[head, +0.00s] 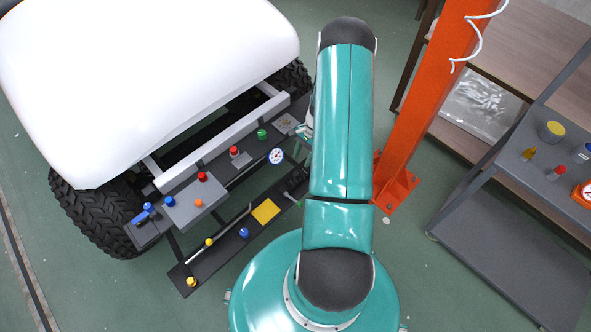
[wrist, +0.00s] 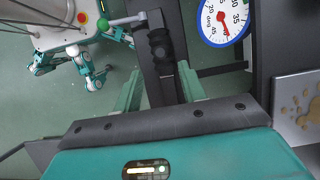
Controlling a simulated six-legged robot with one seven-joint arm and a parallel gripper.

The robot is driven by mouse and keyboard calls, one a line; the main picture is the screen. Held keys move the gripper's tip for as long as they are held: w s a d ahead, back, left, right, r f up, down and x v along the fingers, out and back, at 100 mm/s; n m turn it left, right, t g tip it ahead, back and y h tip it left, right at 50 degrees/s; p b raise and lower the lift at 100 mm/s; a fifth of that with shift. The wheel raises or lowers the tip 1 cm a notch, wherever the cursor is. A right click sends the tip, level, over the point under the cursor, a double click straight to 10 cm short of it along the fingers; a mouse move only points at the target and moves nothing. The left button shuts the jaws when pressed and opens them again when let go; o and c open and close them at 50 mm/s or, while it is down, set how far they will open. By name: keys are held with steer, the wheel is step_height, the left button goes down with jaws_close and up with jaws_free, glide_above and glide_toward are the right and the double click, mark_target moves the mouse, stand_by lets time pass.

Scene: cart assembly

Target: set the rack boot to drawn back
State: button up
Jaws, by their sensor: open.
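The rack boot, a black ribbed sleeve (wrist: 160,46), shows at the top middle of the wrist view, on a dark grey bar. My gripper (wrist: 160,80) is open, with one teal finger on each side of the dark bar, just below the sleeve in the picture. Whether the fingers touch anything is unclear. Nothing seems held. In the head view my teal arm hides most of the gripper, and I cannot make out the boot clearly there.
A round dial gauge (head: 276,156) stands close to my arm; it also shows in the wrist view (wrist: 222,20). A lever with a green knob (wrist: 103,25) lies left of the boot. An orange post (head: 420,105) and a grey shelf cart (head: 500,220) stand right.

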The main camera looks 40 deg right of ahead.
mark_target(296, 173)
steer(key=x, duration=0.7)
steer(key=shift+a+f, duration=0.1)
steer(key=shift+f, duration=0.2)
jaws_close()
